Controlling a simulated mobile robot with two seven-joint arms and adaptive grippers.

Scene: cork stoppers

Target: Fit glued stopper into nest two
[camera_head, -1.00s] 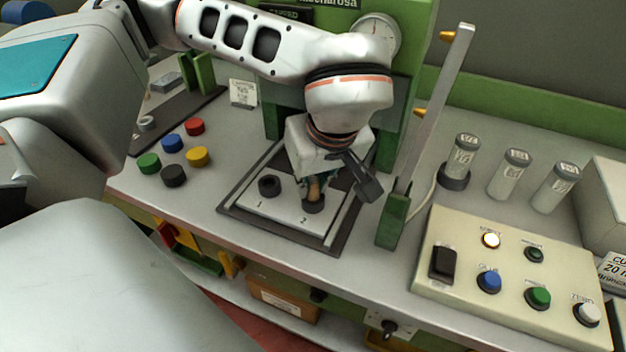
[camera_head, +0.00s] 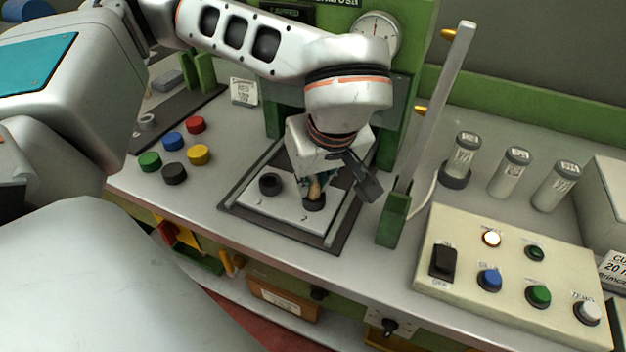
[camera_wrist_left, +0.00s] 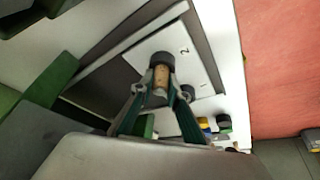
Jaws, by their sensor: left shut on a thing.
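My left gripper (camera_head: 318,186) is shut on the tan cork stopper (camera_head: 315,187) just above nest two (camera_head: 314,202), the black ring by the number 2 on the white plate (camera_head: 285,208). The left wrist view shows the stopper (camera_wrist_left: 161,80) between the two fingers (camera_wrist_left: 160,95), its far end at the ring of nest two (camera_wrist_left: 162,59). I cannot tell how deep it sits in the ring. Nest one (camera_head: 270,184), another black ring, looks empty. Glue on the stopper cannot be made out. My right gripper is in neither view.
A slanted metal bar (camera_head: 432,120) on a green post stands right of the plate. A control box (camera_head: 510,270) with several buttons is at the right front, with glass tubes (camera_head: 507,175) behind it. Coloured caps (camera_head: 172,142) lie to the left.

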